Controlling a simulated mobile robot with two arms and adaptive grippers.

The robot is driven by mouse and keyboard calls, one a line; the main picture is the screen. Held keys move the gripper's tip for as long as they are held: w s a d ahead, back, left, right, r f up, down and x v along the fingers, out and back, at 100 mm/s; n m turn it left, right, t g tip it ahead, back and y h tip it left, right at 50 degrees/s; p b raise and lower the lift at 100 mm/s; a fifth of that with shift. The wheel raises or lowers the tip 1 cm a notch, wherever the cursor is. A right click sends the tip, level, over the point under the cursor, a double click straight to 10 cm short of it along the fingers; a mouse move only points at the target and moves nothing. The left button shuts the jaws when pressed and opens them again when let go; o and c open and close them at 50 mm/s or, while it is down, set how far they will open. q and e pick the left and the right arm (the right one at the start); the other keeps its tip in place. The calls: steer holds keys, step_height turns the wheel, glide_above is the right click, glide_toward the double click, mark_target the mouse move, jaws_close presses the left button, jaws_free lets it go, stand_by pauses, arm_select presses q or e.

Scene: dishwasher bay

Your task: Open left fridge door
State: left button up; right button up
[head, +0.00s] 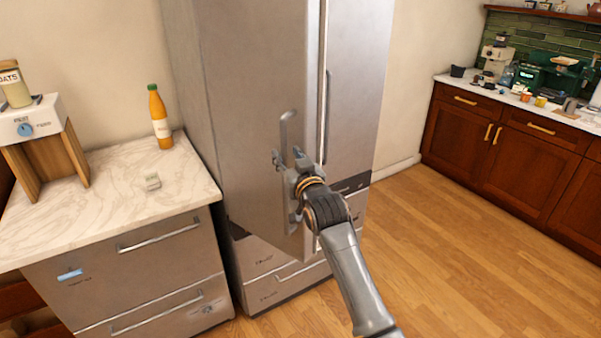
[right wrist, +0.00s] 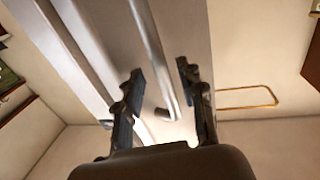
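The left fridge door (head: 255,130) is grey metal and stands partly swung out from the fridge body. Its bar handle (head: 287,125) shows above my right gripper (head: 288,158); the lower part is hidden by the gripper in the head view. In the right wrist view the handle (right wrist: 158,50) runs between the two fingers of my right gripper (right wrist: 159,68). The fingers are apart, with gaps to the bar on both sides. My left gripper is not in view.
The right fridge door (head: 356,90) looks closed. A marble-topped counter (head: 100,220) with drawers stands at the left, carrying an orange bottle (head: 159,118). Wooden floor (head: 440,260) lies open at the right, before red-brown cabinets (head: 500,150).

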steer(key=v, duration=0.9)
steer(key=shift+d, duration=0.3)
steer(key=shift+s, duration=0.15)
